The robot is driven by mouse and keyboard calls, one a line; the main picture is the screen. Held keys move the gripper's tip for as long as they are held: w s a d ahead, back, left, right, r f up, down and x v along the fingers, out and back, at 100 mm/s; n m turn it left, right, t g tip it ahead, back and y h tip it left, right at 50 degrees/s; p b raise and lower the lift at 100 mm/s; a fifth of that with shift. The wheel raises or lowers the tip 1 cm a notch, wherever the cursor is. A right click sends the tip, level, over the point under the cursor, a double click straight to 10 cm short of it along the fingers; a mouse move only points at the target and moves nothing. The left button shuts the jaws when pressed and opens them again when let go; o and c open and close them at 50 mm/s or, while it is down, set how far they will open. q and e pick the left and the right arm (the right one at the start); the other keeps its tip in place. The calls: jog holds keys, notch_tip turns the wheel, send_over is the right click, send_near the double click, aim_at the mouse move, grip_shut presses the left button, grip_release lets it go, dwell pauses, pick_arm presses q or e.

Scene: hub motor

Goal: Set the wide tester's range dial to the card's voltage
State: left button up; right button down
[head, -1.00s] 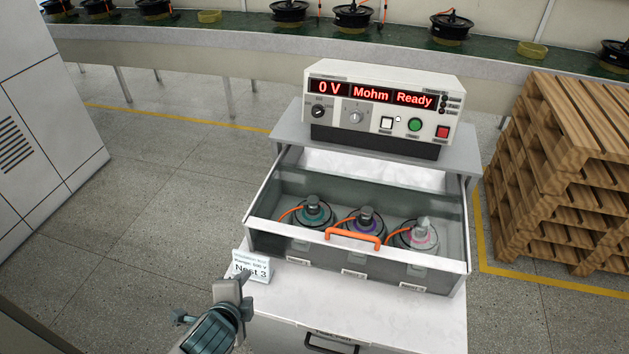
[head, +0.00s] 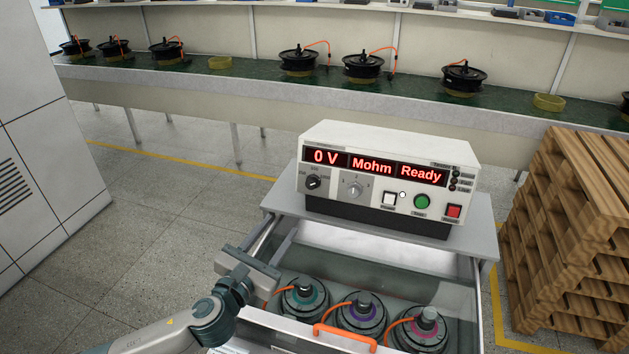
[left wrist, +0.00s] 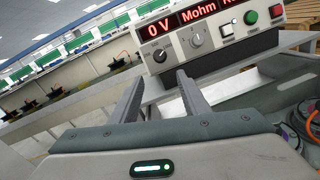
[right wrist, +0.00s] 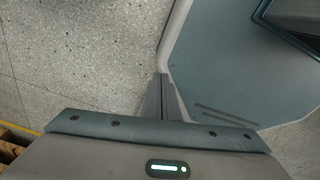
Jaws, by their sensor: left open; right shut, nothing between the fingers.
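The wide tester (head: 385,170) stands on the grey top of the cabinet, its red display reading 0 V, Mohm, Ready. A black dial (head: 313,184) sits below the 0 V window, with a silver dial (head: 354,189) to its right. Both dials also show in the left wrist view, the black one (left wrist: 160,55) and the silver one (left wrist: 197,41). My left gripper (head: 248,262) is open and empty, in front of and below the tester's left end, apart from it. My right gripper (right wrist: 161,92) is shut and empty, low by a grey-blue surface. The card is not readable now.
The open drawer (head: 258,327) holds several motors with orange cables, just right of my left gripper. Its orange handle (head: 345,338) faces front. Wooden pallets (head: 570,230) stand at the right, and a grey cabinet (head: 45,150) at the left. A conveyor bench runs behind.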

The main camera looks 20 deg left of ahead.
pick_arm(q)
jog(key=p, duration=0.5)
send_near(310, 185)
jog(key=w, duration=0.4)
jog(key=w+d, duration=0.1)
jog(key=w, duration=0.2)
jog(key=shift+w, duration=0.8)
pick_arm(e)
jog(key=r, duration=0.1)
jog(key=s+r, duration=0.1)
jog(key=r, duration=0.1)
jog(key=s+a+r, duration=0.1)
jog(key=r, duration=0.1)
jog(key=shift+s, duration=0.15)
jog(key=shift+f, duration=0.1)
pick_arm(q)
jog(key=c, duration=1.1)
pick_arm(e)
jog(key=shift+d, duration=0.1)
